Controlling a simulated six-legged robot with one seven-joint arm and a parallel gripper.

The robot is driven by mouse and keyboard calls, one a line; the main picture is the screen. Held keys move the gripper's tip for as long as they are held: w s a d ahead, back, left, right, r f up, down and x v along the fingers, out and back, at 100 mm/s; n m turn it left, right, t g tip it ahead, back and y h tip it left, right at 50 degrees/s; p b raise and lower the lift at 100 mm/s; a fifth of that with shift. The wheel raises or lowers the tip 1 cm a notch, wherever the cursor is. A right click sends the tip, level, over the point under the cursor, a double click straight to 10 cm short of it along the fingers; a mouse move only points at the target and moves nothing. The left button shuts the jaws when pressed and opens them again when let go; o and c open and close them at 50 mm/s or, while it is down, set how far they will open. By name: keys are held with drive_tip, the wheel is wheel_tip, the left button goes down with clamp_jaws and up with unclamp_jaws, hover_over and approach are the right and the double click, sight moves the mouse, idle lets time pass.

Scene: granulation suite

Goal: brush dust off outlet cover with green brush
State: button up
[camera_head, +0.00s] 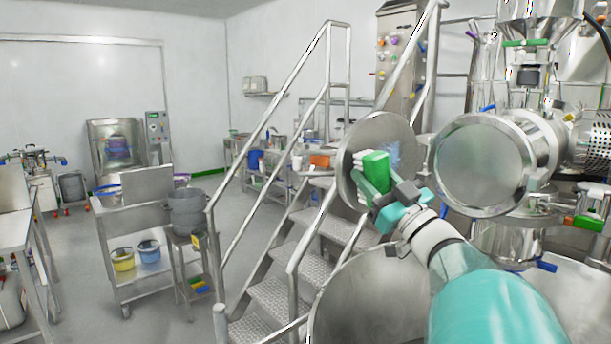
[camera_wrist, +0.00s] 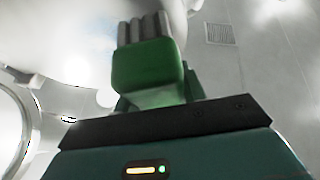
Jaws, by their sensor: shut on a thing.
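The green brush (camera_head: 375,168) is held in my gripper (camera_head: 372,188), whose jaws are shut on it. In the wrist view the brush (camera_wrist: 148,75) shows its green body, with grey bristles pointing up and away from the jaws. The outlet cover (camera_head: 352,180) looks like the round steel disc behind the brush in the head view. A pale bluish patch of dust (camera_head: 393,157) lies on its right part. The brush is in front of the disc's middle, left of the patch. I cannot tell whether the bristles touch the disc.
A round steel vessel end (camera_head: 480,165) stands close on the right. Steel stairs with handrails (camera_head: 275,120) rise to the left of the disc. A large steel bowl (camera_head: 365,300) is below my arm.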

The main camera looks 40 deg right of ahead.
sight(399, 149)
drive_tip(key=shift+w+d, duration=0.2)
drive_tip(key=shift+w, duration=1.25)
idle(0.4)
drive_tip(key=shift+d, duration=0.1)
drive_tip(key=shift+s+d, duration=0.3)
drive_tip(key=shift+d, duration=1.65)
drive_tip(key=shift+s+d, duration=0.35)
drive_tip(key=shift+d, duration=1.6)
drive_tip(key=shift+s+d, duration=0.3)
drive_tip(key=shift+d, duration=1.65)
drive_tip(key=shift+s+a+r, duration=0.1)
drive_tip(key=shift+r, duration=0.5)
drive_tip(key=shift+w+a, duration=0.4)
drive_tip(key=shift+a, duration=1.55)
drive_tip(key=shift+w+a, duration=0.35)
drive_tip(key=shift+a, duration=1.65)
drive_tip(key=shift+w+a, duration=0.4)
drive_tip(key=shift+a, duration=1.55)
drive_tip(key=shift+r, duration=0.5)
drive_tip(key=shift+s+d, duration=0.2)
drive_tip(key=shift+d, duration=1.85)
drive_tip(key=shift+c, duration=0.3)
drive_tip(key=shift+s+d, duration=0.2)
drive_tip(key=shift+d, duration=1.1)
drive_tip(key=shift+s+d, duration=0.15)
drive_tip(key=shift+d, duration=1.2)
drive_tip(key=shift+s+d, duration=0.2)
drive_tip(key=shift+d, duration=1.1)
